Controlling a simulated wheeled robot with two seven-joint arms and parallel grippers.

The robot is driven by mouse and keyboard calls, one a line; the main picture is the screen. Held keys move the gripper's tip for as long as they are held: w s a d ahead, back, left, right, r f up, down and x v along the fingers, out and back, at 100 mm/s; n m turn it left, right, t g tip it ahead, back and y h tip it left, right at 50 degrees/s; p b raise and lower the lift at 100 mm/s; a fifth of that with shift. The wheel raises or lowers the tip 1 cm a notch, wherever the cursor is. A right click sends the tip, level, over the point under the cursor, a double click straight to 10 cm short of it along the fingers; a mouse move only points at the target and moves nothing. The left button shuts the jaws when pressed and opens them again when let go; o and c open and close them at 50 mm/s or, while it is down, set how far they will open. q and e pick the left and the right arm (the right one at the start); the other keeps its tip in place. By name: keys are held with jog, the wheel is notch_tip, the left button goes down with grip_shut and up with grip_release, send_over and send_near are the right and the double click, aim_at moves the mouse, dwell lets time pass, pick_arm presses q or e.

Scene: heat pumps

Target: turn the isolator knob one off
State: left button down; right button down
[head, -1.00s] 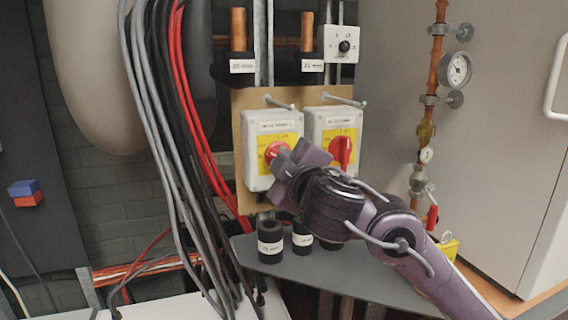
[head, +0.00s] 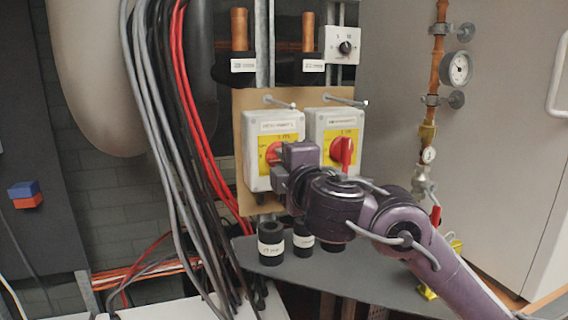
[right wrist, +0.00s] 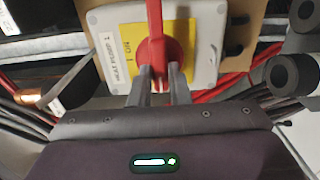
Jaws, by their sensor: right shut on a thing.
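Isolator one is a grey-white box with a yellow plate (head: 257,130), the left of two on a tan board; its red knob (head: 273,154) is partly hidden by my gripper in the head view. In the right wrist view the box (right wrist: 207,62) bears a "HEAT PUMP 1" label and an "ON" mark. My right gripper (right wrist: 160,82) is shut on the red knob (right wrist: 155,40), one finger on each side of its handle. In the head view my right gripper (head: 283,163) is against the front of this box. My left gripper is out of view.
A second isolator (head: 322,122) with an upright red knob (head: 342,152) stands close on the right. Two metal pegs (head: 345,100) jut out above the boxes. Grey, black and red cables (head: 165,130) hang at left. Black capped pipes (head: 271,240) stand below, at a grey shelf (head: 330,277).

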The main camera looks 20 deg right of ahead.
jog(key=shift+f, duration=0.1)
jog(key=c, duration=1.4)
grip_release()
jog(key=shift+o, duration=0.2)
jog(key=s+p, duration=0.3)
jog(key=s, duration=0.4)
jog(key=shift+s, duration=0.4)
jog(key=shift+d, duration=0.1)
